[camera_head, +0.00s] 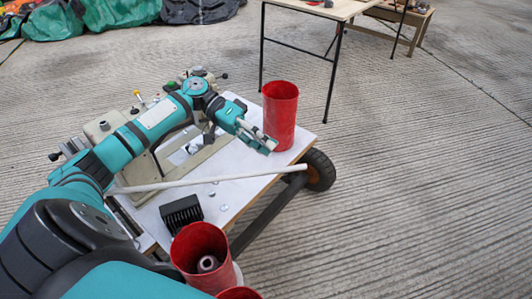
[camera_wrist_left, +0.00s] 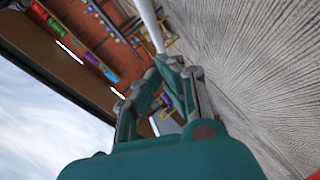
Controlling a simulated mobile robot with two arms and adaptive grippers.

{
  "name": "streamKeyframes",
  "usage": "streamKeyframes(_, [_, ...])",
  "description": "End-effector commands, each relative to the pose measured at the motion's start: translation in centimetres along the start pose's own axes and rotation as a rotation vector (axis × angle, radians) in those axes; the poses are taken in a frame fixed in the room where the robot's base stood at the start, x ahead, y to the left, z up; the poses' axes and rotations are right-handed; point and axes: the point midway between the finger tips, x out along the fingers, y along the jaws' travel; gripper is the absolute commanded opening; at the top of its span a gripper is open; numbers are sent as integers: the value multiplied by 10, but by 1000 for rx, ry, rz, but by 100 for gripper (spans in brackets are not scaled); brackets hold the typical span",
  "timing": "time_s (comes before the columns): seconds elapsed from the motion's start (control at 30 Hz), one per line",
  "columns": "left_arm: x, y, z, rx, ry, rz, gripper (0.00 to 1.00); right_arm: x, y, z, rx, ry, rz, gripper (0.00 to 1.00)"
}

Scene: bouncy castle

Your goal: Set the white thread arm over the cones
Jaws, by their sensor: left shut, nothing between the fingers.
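The white thread arm (camera_head: 235,177) is a thin white rod lying roughly level across the cart in the head view. Its right end reaches over the cart edge by the wheel. In the left wrist view a white rod (camera_wrist_left: 150,25) rises beyond the fingertips. My left gripper (camera_head: 270,146) is shut and empty, above and behind the rod's right part, beside the tall red cylinder (camera_head: 281,118). Its fingers also show in the wrist view (camera_wrist_left: 172,66). A spool-like cone (camera_head: 207,264) sits inside a nearer red cylinder (camera_head: 188,245). Other cones cannot be made out. My right gripper is out of view.
The white-topped cart (camera_head: 247,192) carries a beige sewing machine (camera_head: 105,127), partly behind my arm, and a black finned block (camera_head: 181,213). A wheel (camera_head: 320,171) sticks out at right. Another table (camera_head: 335,10) stands behind. The concrete floor at right is clear.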

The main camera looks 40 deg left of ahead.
Motion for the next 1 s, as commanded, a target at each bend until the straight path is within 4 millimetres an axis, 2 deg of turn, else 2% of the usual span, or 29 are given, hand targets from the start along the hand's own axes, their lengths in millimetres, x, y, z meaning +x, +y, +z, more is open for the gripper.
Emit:
streamKeyframes(0.03, [5,-1,7,-3,-3,-1,0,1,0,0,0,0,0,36])
streamKeyframes(0.2, [15,-1,17,-2,0,-2,0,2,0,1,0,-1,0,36])
streamKeyframes(0.6, [18,0,19,0,1,-1,0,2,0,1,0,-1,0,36])
streamKeyframes(0.73, [24,7,25,6,-24,8,0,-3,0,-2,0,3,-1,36])
streamKeyframes(0.87, [45,25,43,29,-94,34,0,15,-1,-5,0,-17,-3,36])
streamKeyframes(1.0, [63,36,64,53,-158,55,0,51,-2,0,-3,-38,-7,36])
